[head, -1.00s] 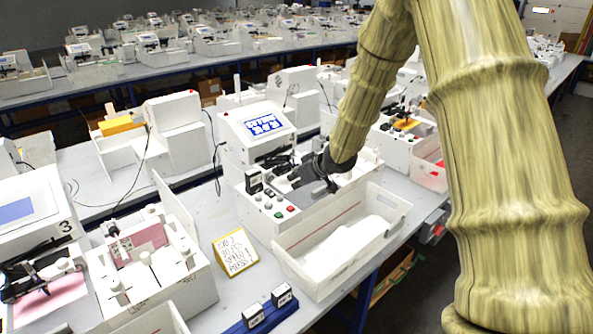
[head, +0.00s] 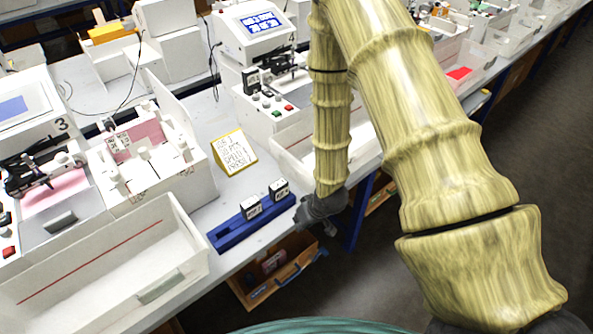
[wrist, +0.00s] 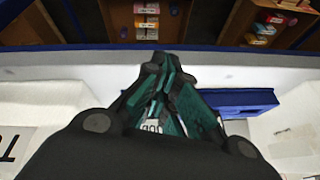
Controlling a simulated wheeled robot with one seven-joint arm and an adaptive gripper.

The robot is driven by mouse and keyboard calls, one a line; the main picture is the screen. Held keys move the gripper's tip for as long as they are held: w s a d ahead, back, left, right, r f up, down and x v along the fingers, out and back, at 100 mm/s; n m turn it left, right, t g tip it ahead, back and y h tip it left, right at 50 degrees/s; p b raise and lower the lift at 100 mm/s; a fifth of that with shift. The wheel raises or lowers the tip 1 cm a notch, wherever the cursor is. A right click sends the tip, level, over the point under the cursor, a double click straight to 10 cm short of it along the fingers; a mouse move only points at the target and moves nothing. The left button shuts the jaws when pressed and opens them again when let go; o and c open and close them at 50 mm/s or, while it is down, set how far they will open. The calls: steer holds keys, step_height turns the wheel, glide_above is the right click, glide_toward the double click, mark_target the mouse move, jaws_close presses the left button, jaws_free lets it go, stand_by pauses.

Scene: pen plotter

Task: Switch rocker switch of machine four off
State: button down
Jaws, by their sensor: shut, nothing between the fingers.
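I cannot make out a rocker switch for certain. My gripper (head: 302,222) is at the front table edge, right of a blue rail (head: 228,234), well in front of that panel. In the wrist view its teal fingers (wrist: 158,88) are together and empty.
The blue rail carries two small black-and-white blocks (head: 250,207). A yellow-framed note (head: 234,152) stands behind it. White bins stand at the left (head: 180,222) and behind my forearm (head: 297,148). Dark floor is open at right.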

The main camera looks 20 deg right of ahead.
steer(key=s+f+g+b, duration=0.1)
steer(key=s+f, duration=0.4)
steer(key=s, duration=0.4)
steer(key=s+a+f+g+h+b, duration=0.1)
steer(key=s+f, duration=0.3)
steer(key=s, duration=0.5)
steer(key=s+a+f+m+g+h+b, duration=0.1)
steer(key=s+f+g+b, duration=0.1)
steer(key=s+f, duration=0.3)
steer(key=s, duration=0.4)
steer(key=shift+s+f+b, duration=0.2)
steer(key=shift+f+b, duration=0.1)
steer(key=shift+b, duration=0.05)
